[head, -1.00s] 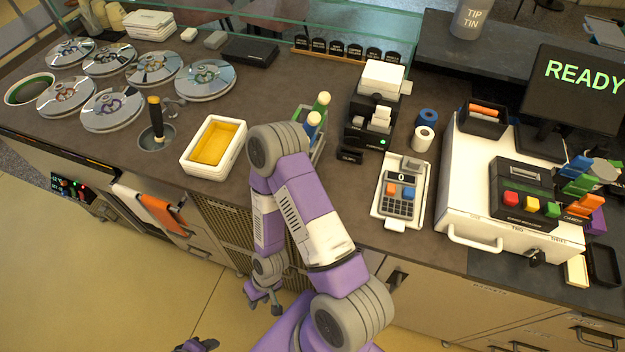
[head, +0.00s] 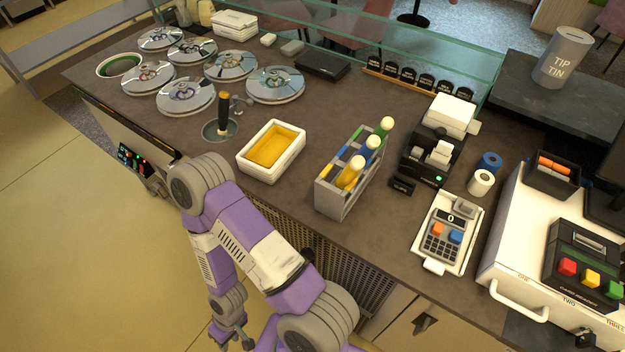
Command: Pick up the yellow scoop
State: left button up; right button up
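A scoop with a dark handle and a yellow-orange band (head: 223,105) stands upright in a round metal well (head: 212,134) on the counter. A grey rack (head: 337,208) holds upright yellow, blue and green pieces with pale ends; the yellow piece (head: 351,172) is nearest. I cannot tell whether these are scoops or bottles.
A white tub with yellow contents (head: 299,158) sits between well and rack. Several round metal lids (head: 275,84) lie behind. A card terminal (head: 448,232), printer (head: 432,146) and till (head: 520,245) stand right.

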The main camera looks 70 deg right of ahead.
aim_at(349, 173)
jog(key=i, duration=0.2)
jog(key=z, duration=2.85)
